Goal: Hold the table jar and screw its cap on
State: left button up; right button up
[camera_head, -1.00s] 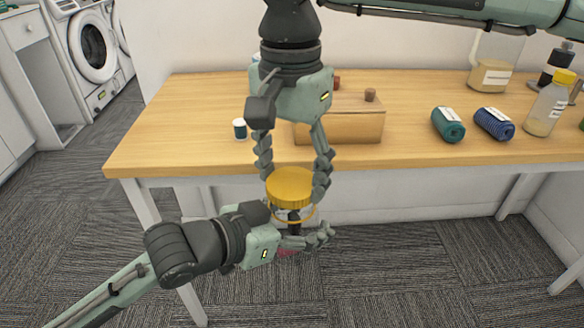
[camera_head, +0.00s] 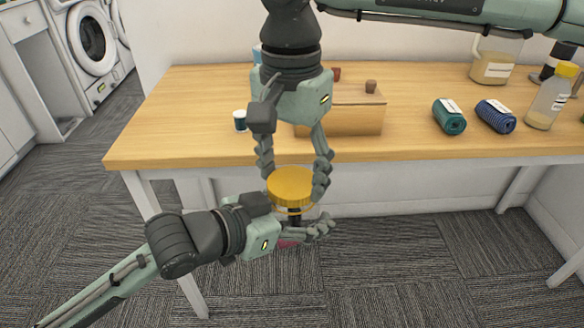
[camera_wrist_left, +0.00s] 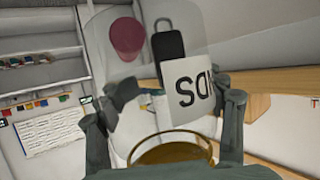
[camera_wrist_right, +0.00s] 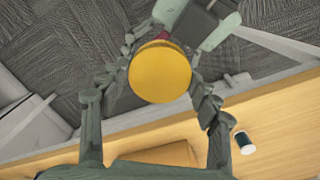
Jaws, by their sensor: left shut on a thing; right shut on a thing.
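The yellow round cap (camera_head: 291,186) is held level in front of the table, between the fingers of my right gripper (camera_head: 294,183), which comes down from above. The cap's flat top faces the right wrist view (camera_wrist_right: 160,72). My left gripper (camera_head: 309,231), coming from the left, is shut on the clear jar just below. In the left wrist view the jar shows a white label (camera_wrist_left: 187,88), a dark-red thing and a black thing inside it, and a gold ring at its mouth end. The jar is upright under the cap, largely hidden by fingers. I cannot tell whether cap and rim touch.
The wooden table (camera_head: 190,115) stands behind. It carries a wooden box (camera_head: 345,120), a small dark-and-white cup (camera_head: 240,121), a green roll (camera_head: 449,117), a blue roll (camera_head: 495,117) and a yellow-capped bottle (camera_head: 550,98). The space around both grippers is clear.

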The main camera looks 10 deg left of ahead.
jog(key=shift+f, duration=0.3)
jog(key=m, duration=0.5)
jog(key=shift+m, duration=0.4)
jog(key=m, duration=0.7)
jog(key=o, duration=0.7)
